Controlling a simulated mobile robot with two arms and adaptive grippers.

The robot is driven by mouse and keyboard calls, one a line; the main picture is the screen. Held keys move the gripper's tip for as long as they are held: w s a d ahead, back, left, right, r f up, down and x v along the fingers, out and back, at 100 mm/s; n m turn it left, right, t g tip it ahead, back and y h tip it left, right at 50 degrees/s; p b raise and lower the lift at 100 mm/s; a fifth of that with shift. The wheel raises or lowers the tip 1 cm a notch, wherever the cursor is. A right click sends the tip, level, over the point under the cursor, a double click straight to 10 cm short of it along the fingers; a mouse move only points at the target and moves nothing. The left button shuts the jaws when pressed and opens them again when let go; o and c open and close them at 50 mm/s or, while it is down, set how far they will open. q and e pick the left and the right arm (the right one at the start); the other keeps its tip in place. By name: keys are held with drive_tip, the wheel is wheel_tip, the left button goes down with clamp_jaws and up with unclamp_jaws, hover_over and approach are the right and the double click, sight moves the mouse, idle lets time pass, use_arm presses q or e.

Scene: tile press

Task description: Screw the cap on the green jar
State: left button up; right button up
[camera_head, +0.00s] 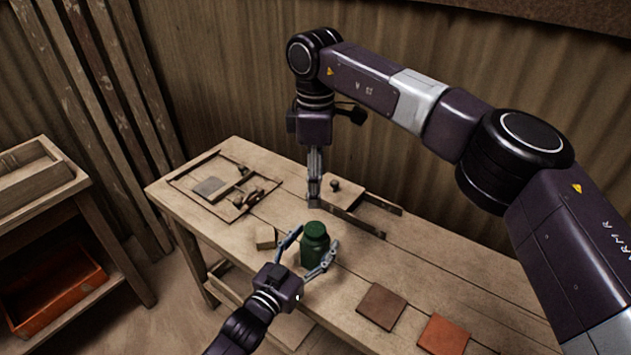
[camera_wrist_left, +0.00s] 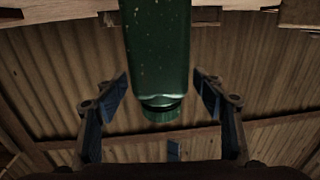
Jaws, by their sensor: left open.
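The green jar (camera_head: 314,250) stands upright on the wooden bench. A round green top (camera_head: 315,229), which looks like the cap, sits at its mouth; I cannot tell whether it is tight. My left gripper (camera_head: 312,248) is open, with one finger on each side of the jar. In the left wrist view the jar (camera_wrist_left: 156,45) appears upside down between the open fingers (camera_wrist_left: 163,98), with visible gaps on both sides. My right gripper (camera_head: 314,192) points down above the bench behind the jar. Its fingers look close together, seen edge-on.
A small wooden block (camera_head: 266,238) lies left of the jar. A framed wooden tray (camera_head: 187,186) is at the back left, and a wooden fixture with a knob (camera_head: 336,184) is behind. Brown (camera_head: 381,306) and orange (camera_head: 444,335) tiles lie to the front right.

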use_arm(q)
drive_tip(key=v, duration=1.1)
drive_tip(key=shift+s+f, duration=0.1)
drive_tip(key=shift+s, duration=0.05)
